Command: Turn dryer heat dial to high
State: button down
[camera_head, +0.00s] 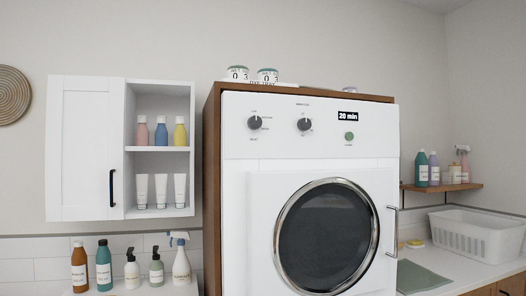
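The white dryer (240,185) stands in a brown wooden surround in the middle of the view. Its control panel (275,105) runs across the top. A dark round dial (255,123) sits on the panel's left, with small labels around it. A second dark dial (304,124) sits to its right, its pale pointer mark near the top. The print is too small to tell for certain which dial is heat or its setting. A display (348,116) reads "20 min", above a green button (349,137). The round dryer door (325,235) looks shut. My gripper is not in view.
A white wall cabinet (85,150) with open shelves of bottles hangs left of the dryer. Several bottles (104,265) stand below it. Two small labelled containers (238,73) stand on top. A white basket (478,235) sits right. The space before the panel looks clear.

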aim_at(254, 123)
jog(key=z, duration=1.9)
jog(key=k, duration=1.15)
jog(key=u, duration=1.2)
jog(key=i, duration=1)
jog(key=u, duration=0.05)
